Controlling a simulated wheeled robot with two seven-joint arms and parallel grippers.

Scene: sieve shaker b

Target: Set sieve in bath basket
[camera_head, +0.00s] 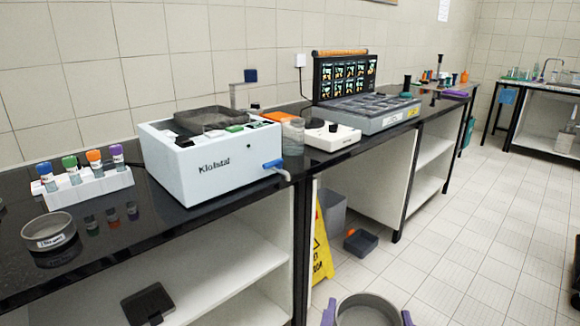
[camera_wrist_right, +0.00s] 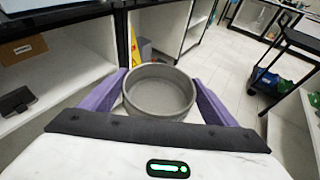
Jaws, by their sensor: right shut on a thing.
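My right gripper (camera_head: 368,315) is at the bottom edge of the head view, over the floor in front of the counter. Its purple fingers are shut on a round grey metal sieve (camera_head: 366,308). The right wrist view shows the sieve (camera_wrist_right: 159,88) upright and empty-looking between the fingers. The white bath (camera_head: 215,163) stands on the black counter, with a blue tap on its right side. A dark basket (camera_head: 205,119) sits in its top; its inside is hard to make out. My left gripper is not in view.
A labelled round sieve or dish (camera_head: 49,232) and a white rack (camera_head: 88,187) of colour-capped vials stand left of the bath. A beaker (camera_head: 292,136) stands close on its right. Below are a yellow sign (camera_head: 322,245) and a grey bin (camera_head: 333,212). Floor at right is open.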

